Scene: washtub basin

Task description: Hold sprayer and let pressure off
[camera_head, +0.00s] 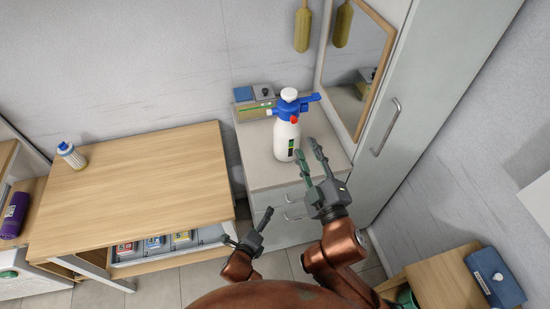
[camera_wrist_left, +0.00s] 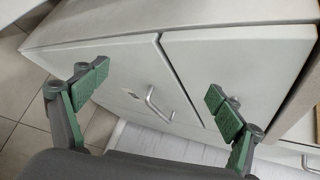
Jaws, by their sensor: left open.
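I see no grip on the sprayer. My left gripper (camera_head: 249,222) is open and low in front of the cabinet. In the left wrist view its green-padded fingers (camera_wrist_left: 158,83) are wide apart with nothing between them.
A wooden table (camera_head: 140,180) with a white bottle (camera_head: 71,155) is at left; its open drawer (camera_head: 165,252) holds small boxes. A box (camera_head: 254,107) stands behind the sprayer. A framed mirror (camera_head: 365,75) and tall cabinet (camera_head: 430,100) bound the right. Drawer handles (camera_wrist_left: 158,103) face my left gripper.

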